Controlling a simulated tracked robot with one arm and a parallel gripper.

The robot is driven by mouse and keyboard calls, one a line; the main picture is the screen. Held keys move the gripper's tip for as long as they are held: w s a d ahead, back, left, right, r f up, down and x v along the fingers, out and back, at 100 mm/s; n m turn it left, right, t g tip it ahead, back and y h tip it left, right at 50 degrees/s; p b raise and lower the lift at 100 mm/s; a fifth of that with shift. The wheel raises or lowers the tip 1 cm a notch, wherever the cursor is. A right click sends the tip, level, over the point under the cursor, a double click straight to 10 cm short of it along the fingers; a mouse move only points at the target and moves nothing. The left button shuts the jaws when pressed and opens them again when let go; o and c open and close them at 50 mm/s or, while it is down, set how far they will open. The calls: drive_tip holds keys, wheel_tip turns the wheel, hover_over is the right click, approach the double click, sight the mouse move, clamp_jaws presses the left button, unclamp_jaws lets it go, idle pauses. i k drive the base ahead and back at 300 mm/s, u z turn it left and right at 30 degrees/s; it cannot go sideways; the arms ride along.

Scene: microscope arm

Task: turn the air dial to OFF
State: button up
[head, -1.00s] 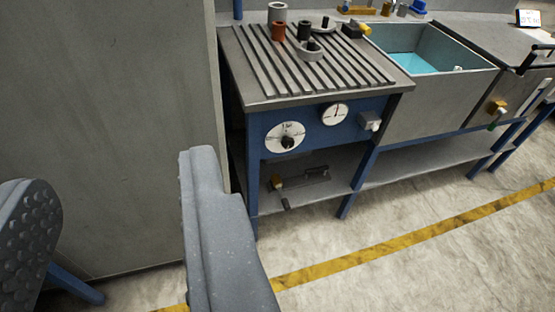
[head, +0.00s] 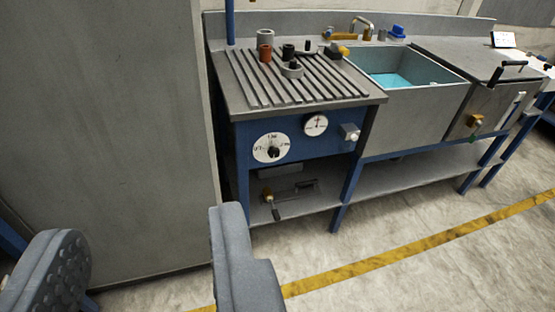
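The air dial appears to be the larger white round dial (head: 272,148) with a black knob, on the blue front panel of the bench. Its markings are too small to read fully; the knob's pointer seems to point up. A smaller white gauge (head: 316,125) with a needle sits up and right of it. My gripper (head: 150,265) is at the lower left, with its two grey fingers wide apart and nothing between them. It is well short of the panel, below and left of the dial.
The slatted bench top (head: 300,80) holds several small cylinders. A sink (head: 415,105) with blue liquid stands to its right. A grey wall panel (head: 100,130) stands close on the left. A lower shelf (head: 310,200) holds a tool. The floor in front is clear, with a yellow line (head: 400,256).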

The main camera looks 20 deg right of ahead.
sight(273, 153)
drive_tip(key=z, duration=0.05)
drive_tip(key=i, duration=0.9)
drive_tip(key=u, duration=0.05)
